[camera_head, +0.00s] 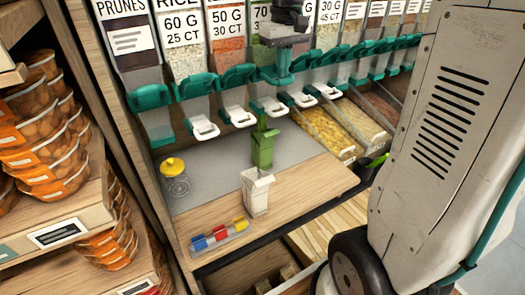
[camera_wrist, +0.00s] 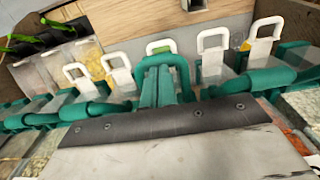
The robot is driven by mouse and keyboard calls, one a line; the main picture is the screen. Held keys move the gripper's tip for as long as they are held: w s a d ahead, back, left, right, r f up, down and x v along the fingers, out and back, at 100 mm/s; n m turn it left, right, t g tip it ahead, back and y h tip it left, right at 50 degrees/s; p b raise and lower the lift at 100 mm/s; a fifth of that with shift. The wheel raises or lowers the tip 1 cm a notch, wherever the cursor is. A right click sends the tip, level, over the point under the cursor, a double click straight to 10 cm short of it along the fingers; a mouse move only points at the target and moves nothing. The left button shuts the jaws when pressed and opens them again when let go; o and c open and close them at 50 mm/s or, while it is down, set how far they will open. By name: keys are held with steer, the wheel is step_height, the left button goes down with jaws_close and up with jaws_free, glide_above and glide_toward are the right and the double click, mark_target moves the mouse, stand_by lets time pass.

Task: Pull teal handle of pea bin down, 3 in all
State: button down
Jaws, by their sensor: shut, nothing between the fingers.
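My gripper (camera_head: 284,72) hangs in front of the middle of a row of bins, close above a teal dispenser spout. Its teal fingers are together and empty. In the wrist view the gripper (camera_wrist: 164,84) overlaps the teal fittings, so I cannot tell whether it touches a handle. The bin behind it with green contents (camera_head: 262,56) looks like the pea bin; my wrist covers most of its label.
Similar bins with teal handles and white levers stand close on both sides. A white carton (camera_head: 256,193), a yellow-topped item (camera_head: 173,167) and a tray with coloured pieces (camera_head: 221,236) are on the counter. Open food trays (camera_head: 315,128) lie at the right.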

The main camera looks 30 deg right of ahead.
stand_by(0.5)
step_height(320, 180, up, 6)
steer(key=w, duration=0.1)
steer(key=shift+r, duration=0.25)
stand_by(0.4)
steer(key=s+r, duration=0.4)
steer(key=r, duration=0.1)
stand_by(0.7)
stand_by(0.4)
steer(key=s+a+f, duration=0.3)
steer(key=s+f, duration=0.2)
steer(key=s, duration=0.2)
steer(key=s+a+f+t, duration=0.1)
steer(key=s+a+f, duration=0.3)
steer(key=s, duration=0.4)
steer(key=s+a+f, duration=0.3)
steer(key=s+f, duration=0.3)
steer(key=s, duration=0.1)
steer(key=shift+s+a+f, duration=0.2)
steer(key=shift+s+a, duration=0.1)
steer(key=shift+a, duration=0.1)
